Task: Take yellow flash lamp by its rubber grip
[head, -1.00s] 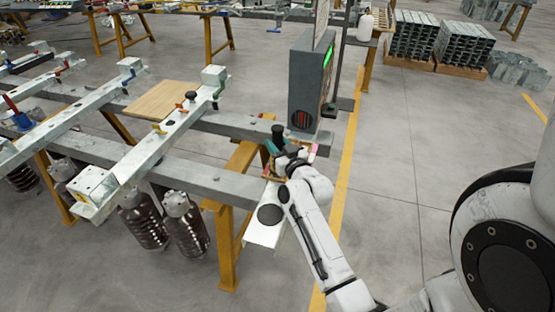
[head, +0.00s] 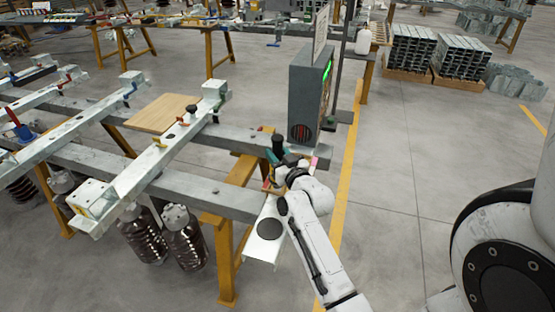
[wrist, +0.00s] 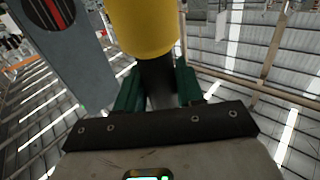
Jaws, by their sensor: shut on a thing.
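My gripper (wrist: 157,92) has its green fingers shut on the black rubber grip (wrist: 156,74) of the yellow flash lamp (wrist: 143,24). In the wrist view the yellow head fills the top middle, cut off by the frame edge, and the grip runs down from it between the fingers. In the head view my gripper (head: 280,160) is over the near end of the bench, close to the grey box. There the yellow of the lamp cannot be made out clearly.
The grey box (head: 303,88) with a green display stands just behind my gripper. A white channel piece with a dark disc (head: 270,228) lies in front. Grey steel beams (head: 200,187) on yellow trestles extend left. Open floor (head: 400,200) is on the right.

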